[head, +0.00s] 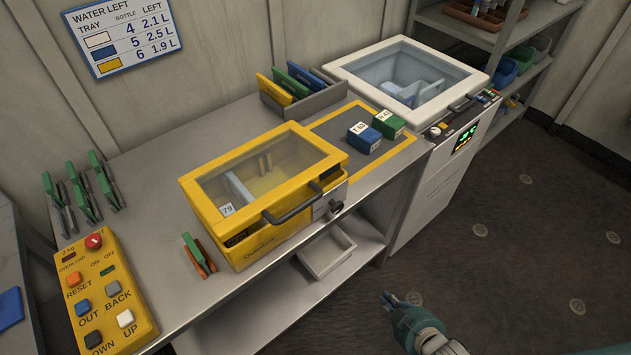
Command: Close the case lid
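The yellow case (262,248) stands on the grey bench in the middle of the head view. Its lid (205,205) has a yellow frame, a clear window and a dark bar handle (292,208) along the front. The lid lies over the case top, with a dark band under its front edge; I cannot tell whether it is fully down. A dark latch or knob (335,206) is at the right front. My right gripper (400,299) is at the bottom, over the floor, apart from the case. Its finger opening is unclear. My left gripper is out of view.
A control box (105,290) with buttons and green-handled tools (85,190) are left of the case. Blue (363,138) and green (388,124) blocks sit on a mat behind it. A white-lidded machine (410,80) stands at the right. The floor right of the bench is clear.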

